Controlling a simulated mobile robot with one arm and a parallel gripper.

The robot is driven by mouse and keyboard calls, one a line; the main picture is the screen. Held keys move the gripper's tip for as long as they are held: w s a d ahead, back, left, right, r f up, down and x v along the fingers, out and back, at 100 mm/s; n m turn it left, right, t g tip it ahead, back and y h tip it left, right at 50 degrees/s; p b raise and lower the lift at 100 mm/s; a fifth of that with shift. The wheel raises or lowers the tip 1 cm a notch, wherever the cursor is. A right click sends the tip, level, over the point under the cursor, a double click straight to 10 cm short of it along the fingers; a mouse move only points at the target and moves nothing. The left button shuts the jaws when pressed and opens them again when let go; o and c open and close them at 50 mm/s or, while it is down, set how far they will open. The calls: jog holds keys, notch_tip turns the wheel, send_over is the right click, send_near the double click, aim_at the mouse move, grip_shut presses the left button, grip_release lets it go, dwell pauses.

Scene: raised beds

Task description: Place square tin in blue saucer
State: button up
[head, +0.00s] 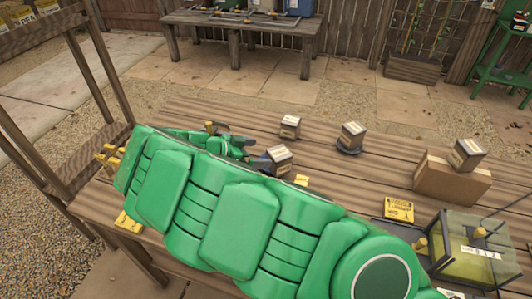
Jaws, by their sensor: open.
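Several small, square, dark tins with pale labels look alike, and I cannot tell which one the task means. One tin (278,157) is just right of my gripper, with a dark blue edge, perhaps a saucer (262,164), showing at its left. Another tin (290,125) stands alone on the bench further back. A third tin (352,134) sits on a dark blue-grey saucer (349,150). My gripper (246,147) is open, low over the bench and left of the nearest tin. My green arm hides part of this area.
The wooden bench (370,180) is clear around the middle tins. A wooden shelf (60,180) stands left.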

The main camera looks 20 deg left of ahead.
jog(key=shift+v, duration=0.95)
